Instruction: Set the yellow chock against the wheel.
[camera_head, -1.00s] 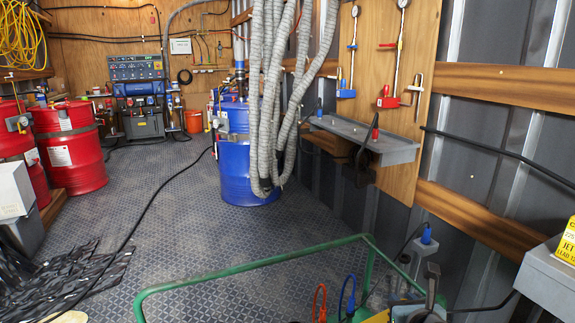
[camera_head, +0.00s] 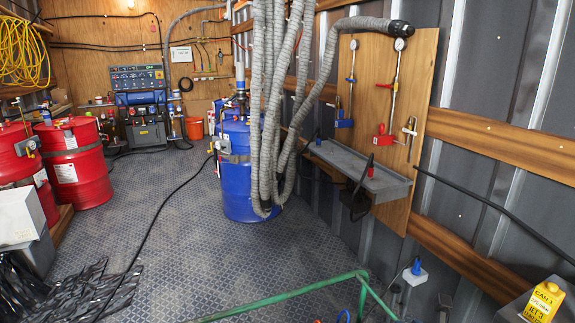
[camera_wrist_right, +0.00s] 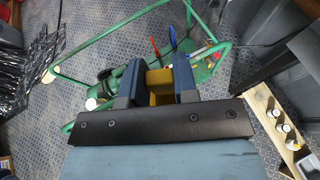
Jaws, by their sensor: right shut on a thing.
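In the right wrist view my right gripper (camera_wrist_right: 159,68) is shut on the yellow chock (camera_wrist_right: 160,86), which shows as a yellow block between the two blue fingers. Below the held chock is a green tubular frame (camera_wrist_right: 86,40) around a green machine (camera_wrist_right: 125,82); how far below I cannot tell. I cannot make out the wheel clearly in either view. The near part of the green frame (camera_head: 290,291) also shows at the bottom of the head view. My left gripper is not in view.
A blue drum (camera_head: 238,180) with grey hoses stands mid-floor. Red drums (camera_head: 78,165) stand at left, and black strips (camera_head: 70,295) lie on the floor at front left. A grey shelf (camera_head: 360,168) juts from the right wall. A yellow can (camera_head: 543,301) sits at lower right.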

